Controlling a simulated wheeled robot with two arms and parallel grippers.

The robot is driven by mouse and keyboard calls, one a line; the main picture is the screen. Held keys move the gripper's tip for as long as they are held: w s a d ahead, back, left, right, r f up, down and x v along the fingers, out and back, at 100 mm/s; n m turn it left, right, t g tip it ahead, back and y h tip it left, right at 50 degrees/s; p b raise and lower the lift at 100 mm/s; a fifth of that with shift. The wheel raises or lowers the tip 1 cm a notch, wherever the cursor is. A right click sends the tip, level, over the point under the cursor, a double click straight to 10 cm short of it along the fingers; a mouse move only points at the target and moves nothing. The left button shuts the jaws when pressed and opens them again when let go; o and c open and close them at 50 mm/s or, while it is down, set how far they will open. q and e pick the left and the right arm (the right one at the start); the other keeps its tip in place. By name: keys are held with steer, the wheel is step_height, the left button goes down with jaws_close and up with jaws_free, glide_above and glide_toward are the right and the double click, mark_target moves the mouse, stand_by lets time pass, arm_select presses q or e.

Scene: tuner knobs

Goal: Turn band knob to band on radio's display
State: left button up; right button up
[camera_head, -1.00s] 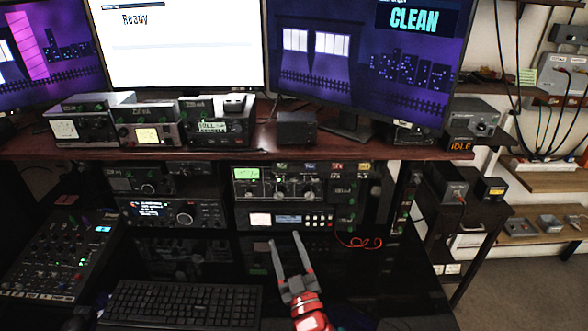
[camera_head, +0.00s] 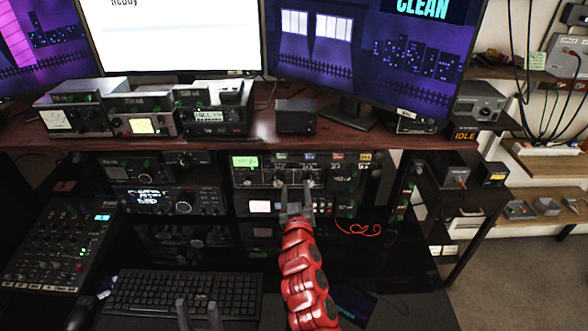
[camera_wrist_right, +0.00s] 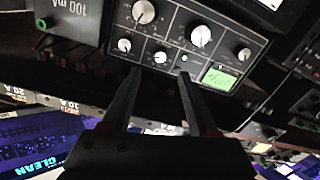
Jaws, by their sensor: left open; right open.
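The radio with a green-lit display (camera_head: 244,161) sits on the shelf under the desk top, with a row of knobs on its front. In the right wrist view its panel appears turned around, with the green display (camera_wrist_right: 218,78) and several white-capped knobs, including a large knob (camera_wrist_right: 201,35) and another (camera_wrist_right: 143,11). Which one is the band knob, and the display's text, I cannot read. My right gripper (camera_head: 297,193) is open and empty, in front of the radio's lower middle; its fingers (camera_wrist_right: 158,88) point at the panel, apparently touching no knob. My left gripper (camera_head: 198,307) is open at the bottom edge.
A keyboard (camera_head: 183,292) and a mixer (camera_head: 62,245) lie on the lower desk. A red cable (camera_head: 358,229) hangs to the right. The black desk surface right of the keyboard is mostly clear.

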steer(key=w, duration=0.8)
steer(key=shift+a, duration=0.2)
steer(key=shift+c, duration=0.3)
jaws_close()
